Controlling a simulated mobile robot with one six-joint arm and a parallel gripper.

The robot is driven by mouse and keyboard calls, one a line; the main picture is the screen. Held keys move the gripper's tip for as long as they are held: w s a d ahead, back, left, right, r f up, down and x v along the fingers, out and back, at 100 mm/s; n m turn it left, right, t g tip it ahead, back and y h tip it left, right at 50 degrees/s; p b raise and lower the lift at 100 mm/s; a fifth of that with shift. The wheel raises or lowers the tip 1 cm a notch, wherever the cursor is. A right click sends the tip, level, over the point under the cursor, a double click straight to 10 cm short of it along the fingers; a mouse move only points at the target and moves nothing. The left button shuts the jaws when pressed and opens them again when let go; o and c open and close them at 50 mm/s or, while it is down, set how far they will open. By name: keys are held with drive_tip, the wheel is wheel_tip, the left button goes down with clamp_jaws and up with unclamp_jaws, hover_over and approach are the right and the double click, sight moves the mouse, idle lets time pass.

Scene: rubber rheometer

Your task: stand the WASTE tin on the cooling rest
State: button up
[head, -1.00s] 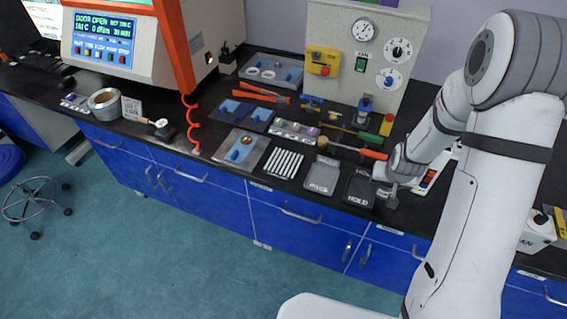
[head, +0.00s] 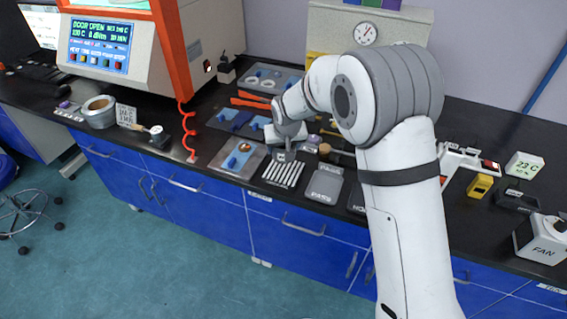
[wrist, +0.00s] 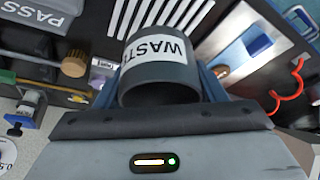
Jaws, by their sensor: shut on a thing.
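The WASTE tin, a dark grey cylinder with a white label (wrist: 160,75), is between the blue fingers of my gripper (wrist: 168,88) in the wrist view. My gripper is shut on it. In the head view my gripper (head: 285,140) is over the bench at the far end of a row of pale parallel bars (head: 283,173), which looks like the cooling rest. The bars also show beyond the tin in the wrist view (wrist: 160,12). The tin is mostly hidden in the head view, and I cannot tell whether it touches the bars.
The grey PASS tray (head: 325,187) lies right of the bars. A metal plate with a blue piece (head: 237,161) lies to their left. A wooden-headed tool (wrist: 74,64) is close beside the tin. A red coiled cord (head: 187,130) hangs from the orange-framed machine (head: 130,45).

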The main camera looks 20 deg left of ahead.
sight(284, 168)
drive_tip(key=shift+f+p, duration=0.3)
drive_tip(key=shift+f, duration=2.55)
drive_tip(key=shift+f, duration=0.2)
drive_tip(key=o, duration=1)
drive_tip(key=shift+r, duration=0.1)
drive_tip(key=shift+s+d+r, duration=0.1)
drive_tip(key=shift+r, duration=0.45)
drive_tip(key=b+v, duration=0.1)
drive_tip(key=v, duration=1)
drive_tip(key=shift+s+d, duration=0.1)
